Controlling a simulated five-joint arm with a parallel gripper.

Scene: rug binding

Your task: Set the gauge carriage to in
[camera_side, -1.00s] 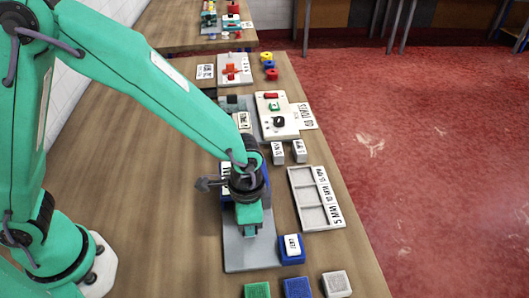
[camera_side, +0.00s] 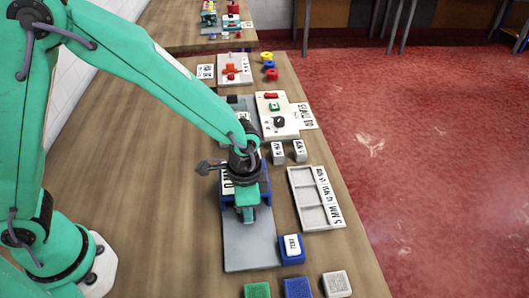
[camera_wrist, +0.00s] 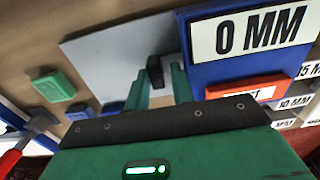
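The gauge carriage appears to be the blue block (camera_side: 265,193) on a long grey plate (camera_side: 248,248), partly hidden by my arm in the side view. In the wrist view the blue block (camera_wrist: 205,70) carries a white "0 MM" label, and a small black knob (camera_wrist: 155,72) stands beside it over the grey plate (camera_wrist: 105,55). My gripper (camera_side: 250,214) is low over the plate at the near edge of the blue block. Its teal fingers (camera_wrist: 162,88) are apart, with the knob between or just beyond them. Contact cannot be told.
A labelled blue block (camera_side: 292,250) stands right of the plate's near end. Green (camera_side: 257,290), blue (camera_side: 298,288) and white (camera_side: 336,284) blocks line the near edge. A slotted tray (camera_side: 309,214) and two small grey blocks (camera_side: 278,153) lie right. Bare table is left.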

